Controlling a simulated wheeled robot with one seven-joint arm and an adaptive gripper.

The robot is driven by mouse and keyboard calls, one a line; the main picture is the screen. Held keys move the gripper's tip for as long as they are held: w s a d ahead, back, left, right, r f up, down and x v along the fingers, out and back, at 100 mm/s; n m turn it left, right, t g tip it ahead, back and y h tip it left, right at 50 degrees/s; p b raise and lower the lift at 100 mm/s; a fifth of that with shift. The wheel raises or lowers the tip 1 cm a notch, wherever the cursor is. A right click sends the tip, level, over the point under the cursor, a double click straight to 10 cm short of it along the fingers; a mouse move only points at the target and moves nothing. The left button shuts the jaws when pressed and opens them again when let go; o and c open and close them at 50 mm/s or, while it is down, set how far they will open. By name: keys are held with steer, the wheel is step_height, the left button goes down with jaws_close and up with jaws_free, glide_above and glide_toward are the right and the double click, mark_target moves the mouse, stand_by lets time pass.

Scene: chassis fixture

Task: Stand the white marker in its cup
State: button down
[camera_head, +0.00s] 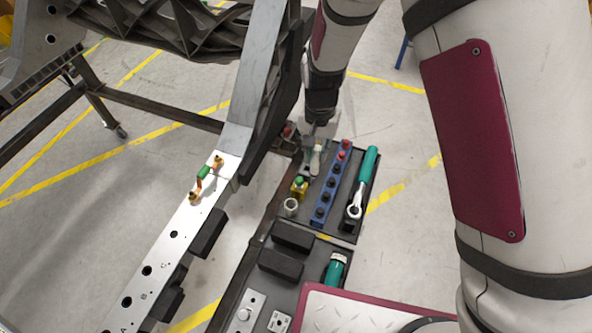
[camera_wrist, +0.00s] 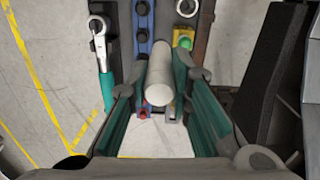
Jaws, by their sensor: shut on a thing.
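The white marker (camera_wrist: 160,75) is held between the fingers of my gripper (camera_wrist: 161,88) in the wrist view, its rounded end toward the camera. In the head view my gripper (camera_head: 311,148) is over the far part of the dark tool tray, with the pale marker (camera_head: 316,160) at its fingers. A small light-grey round cup (camera_head: 291,207) with an open top stands near the tray's left edge, nearer the camera than the gripper. It also shows at the top of the wrist view (camera_wrist: 187,7). The marker is apart from the cup. Its lower end is hard to see.
A yellow block with a green top (camera_head: 299,189) stands between gripper and cup. A blue socket rail (camera_head: 331,184) and a green-handled ratchet (camera_head: 363,185) lie to the right on the tray (camera_head: 344,233). A metal chassis beam (camera_head: 205,205) runs along the left.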

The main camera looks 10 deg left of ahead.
steer(key=s+a+f+b, duration=0.4)
steer(key=a+f+b, duration=0.1)
steer(key=f, duration=0.4)
steer(key=shift+s+a+f+b, duration=0.15)
steer(key=shift+a+f+b, duration=0.2)
steer(key=shift+b, duration=0.3)
steer(key=shift+r+p, duration=0.1)
steer(key=shift+p, duration=0.35)
stand_by(0.4)
stand_by(0.4)
step_height(320, 180, down, 6)
steer(key=b, duration=0.3)
stand_by(0.9)
